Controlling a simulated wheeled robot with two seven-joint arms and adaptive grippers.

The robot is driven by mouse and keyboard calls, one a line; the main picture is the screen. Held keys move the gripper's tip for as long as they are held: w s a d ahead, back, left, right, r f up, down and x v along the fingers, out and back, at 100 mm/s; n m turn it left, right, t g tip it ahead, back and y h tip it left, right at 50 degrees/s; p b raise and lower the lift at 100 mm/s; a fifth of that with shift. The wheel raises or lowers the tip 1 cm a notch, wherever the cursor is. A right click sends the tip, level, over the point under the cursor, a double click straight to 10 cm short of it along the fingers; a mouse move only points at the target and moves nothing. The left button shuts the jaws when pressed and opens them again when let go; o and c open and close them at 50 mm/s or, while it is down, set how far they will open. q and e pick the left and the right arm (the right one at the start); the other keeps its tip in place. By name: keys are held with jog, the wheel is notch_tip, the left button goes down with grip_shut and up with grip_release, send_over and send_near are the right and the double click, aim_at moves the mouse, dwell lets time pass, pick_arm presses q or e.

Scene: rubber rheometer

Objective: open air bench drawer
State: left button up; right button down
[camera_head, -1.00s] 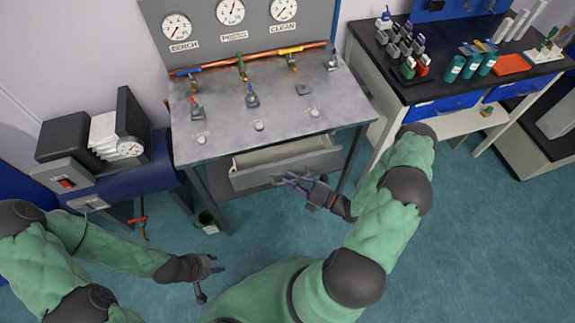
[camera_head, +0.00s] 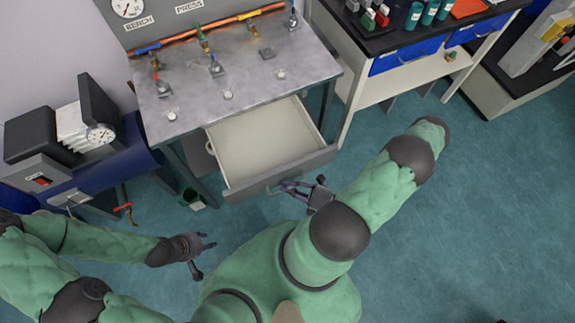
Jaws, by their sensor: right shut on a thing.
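The air bench (camera_head: 255,85) is a grey metal table with valves and gauges at its back. Its drawer (camera_head: 262,143) is pulled well out below the tabletop, and its pale inside shows empty. My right gripper (camera_head: 280,188) is at the drawer's front panel (camera_head: 245,190), shut on the drawer handle; the handle itself is mostly hidden by the fingers. My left gripper (camera_head: 207,248) is held over the floor to the lower left, apart from the bench, with its fingers spread and nothing between them.
A black-topped bench (camera_head: 400,40) with bottles is at right. The floor in front is mostly clear.

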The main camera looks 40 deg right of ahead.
jog(key=c, duration=1.4)
grip_release()
jog(key=shift+d, duration=0.1)
jog(key=v, duration=1.2)
